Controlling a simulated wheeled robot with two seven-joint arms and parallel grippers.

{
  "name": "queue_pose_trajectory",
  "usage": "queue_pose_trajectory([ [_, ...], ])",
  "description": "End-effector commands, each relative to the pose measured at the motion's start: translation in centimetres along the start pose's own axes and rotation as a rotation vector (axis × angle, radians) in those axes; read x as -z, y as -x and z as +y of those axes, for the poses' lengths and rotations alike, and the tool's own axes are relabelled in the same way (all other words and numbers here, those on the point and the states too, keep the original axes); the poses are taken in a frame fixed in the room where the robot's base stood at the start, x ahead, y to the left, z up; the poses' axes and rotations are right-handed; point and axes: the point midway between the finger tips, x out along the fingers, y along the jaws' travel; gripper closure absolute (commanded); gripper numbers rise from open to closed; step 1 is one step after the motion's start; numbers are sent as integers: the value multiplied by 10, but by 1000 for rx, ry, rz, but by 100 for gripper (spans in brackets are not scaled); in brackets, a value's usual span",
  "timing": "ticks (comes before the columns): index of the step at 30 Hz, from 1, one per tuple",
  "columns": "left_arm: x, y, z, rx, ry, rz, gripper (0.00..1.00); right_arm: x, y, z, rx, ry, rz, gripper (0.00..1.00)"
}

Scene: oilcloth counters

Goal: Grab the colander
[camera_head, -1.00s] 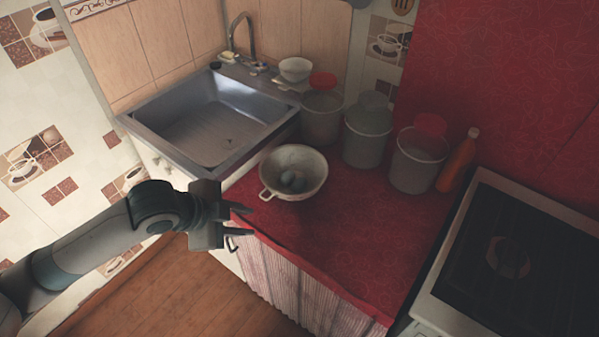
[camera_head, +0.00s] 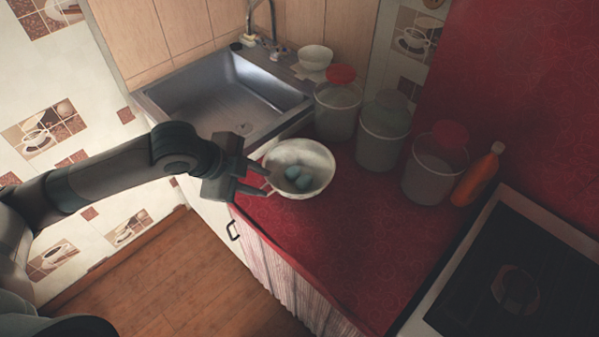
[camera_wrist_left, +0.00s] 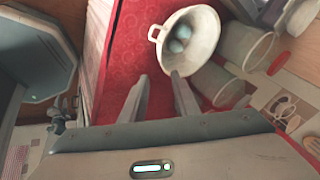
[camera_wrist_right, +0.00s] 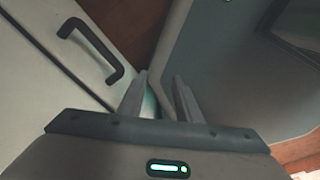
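The colander (camera_head: 318,158) is a pale bowl with a side handle. It stands upright on the red counter (camera_head: 330,240) near the sink, with several bluish egg-like things (camera_head: 297,177) inside. My left gripper (camera_head: 266,180) is open and empty at the colander's left side, close to its handle. In the left wrist view the colander (camera_wrist_left: 203,28) lies ahead of the spread fingers (camera_wrist_left: 160,92), with its handle toward the left. Contact is not visible. My right gripper (camera_wrist_right: 160,92) is open and empty, low by a white cabinet door, and is not in the head view.
A metal sink (camera_head: 215,95) is behind and left of the colander. Lidded canisters (camera_head: 382,140) and an orange bottle (camera_head: 478,176) stand behind and to its right. A stove (camera_head: 515,275) is at the right. The counter's front is clear. A cabinet handle (camera_wrist_right: 95,45) is near my right gripper.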

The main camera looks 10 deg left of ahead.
Motion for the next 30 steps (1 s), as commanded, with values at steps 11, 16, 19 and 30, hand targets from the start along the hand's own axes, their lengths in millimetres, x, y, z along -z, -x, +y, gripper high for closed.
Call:
queue_pose_trajectory([
  [11, 1, -33, 0, -3, 3, 1, 72, 1, 10, 0, 0, 0, 0, 69],
  [16, 1, -63, 0, -3, 3, 0, 72, 2, 18, 0, 0, 0, 0, 69],
  [19, 1, -81, -1, -2, 4, 0, 72, 2, 23, 0, 0, 0, 0, 69],
  [30, 0, -122, 0, 0, 1, 1, 72, 3, 31, 0, 0, -1, 0, 69],
])
